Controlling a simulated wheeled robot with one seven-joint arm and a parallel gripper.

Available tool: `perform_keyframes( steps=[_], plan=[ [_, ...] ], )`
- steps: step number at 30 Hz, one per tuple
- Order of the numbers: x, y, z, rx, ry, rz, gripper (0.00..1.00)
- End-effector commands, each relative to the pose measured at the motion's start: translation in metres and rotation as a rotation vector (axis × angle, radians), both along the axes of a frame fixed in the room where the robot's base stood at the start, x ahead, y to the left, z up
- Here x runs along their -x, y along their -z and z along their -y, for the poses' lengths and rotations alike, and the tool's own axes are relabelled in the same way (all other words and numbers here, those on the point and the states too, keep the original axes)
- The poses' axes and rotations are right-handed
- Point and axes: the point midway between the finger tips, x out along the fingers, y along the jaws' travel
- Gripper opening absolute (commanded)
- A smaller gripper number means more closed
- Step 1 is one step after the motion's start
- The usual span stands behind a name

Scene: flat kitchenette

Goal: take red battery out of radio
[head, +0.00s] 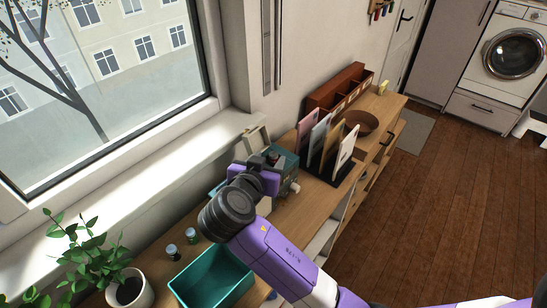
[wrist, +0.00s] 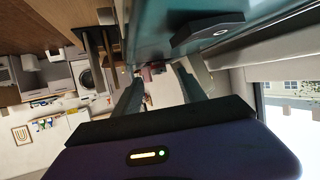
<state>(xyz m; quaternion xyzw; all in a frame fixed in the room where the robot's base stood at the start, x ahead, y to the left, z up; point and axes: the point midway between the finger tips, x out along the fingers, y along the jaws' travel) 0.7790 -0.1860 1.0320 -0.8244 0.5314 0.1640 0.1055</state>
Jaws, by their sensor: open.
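The teal radio (head: 286,158) stands on the wooden sideboard, partly hidden behind my gripper (head: 270,158) and purple wrist. In the wrist view a large teal surface, likely the radio (wrist: 150,40), fills the top, with a dark knob-like part on it. My gripper (wrist: 155,85) is open there, its two dark fingers apart, with no held object visible between them. A small reddish patch shows beyond the fingertips, too small to identify. I cannot make out the red battery clearly in either view. Whether the fingers touch the radio cannot be told.
A rack of upright boards (head: 330,150), a brown bowl (head: 361,121) and a wooden organizer (head: 340,90) stand beyond the radio.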

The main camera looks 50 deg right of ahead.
Motion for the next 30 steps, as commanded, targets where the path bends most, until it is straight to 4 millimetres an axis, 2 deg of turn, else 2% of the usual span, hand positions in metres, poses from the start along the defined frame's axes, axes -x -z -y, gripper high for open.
perform_keyframes(
  steps=[6,14,15,22,30],
  plan=[
    [-0.008,0.008,0.021,0.000,0.000,0.000,0.49],
    [-0.010,0.010,0.023,-0.001,-0.002,0.000,0.49],
    [-0.010,0.010,0.023,-0.001,-0.002,0.000,0.47],
    [-0.010,0.010,0.023,-0.001,-0.002,0.000,0.01],
    [-0.010,0.009,0.023,-0.002,-0.001,0.001,0.00]
  ],
)
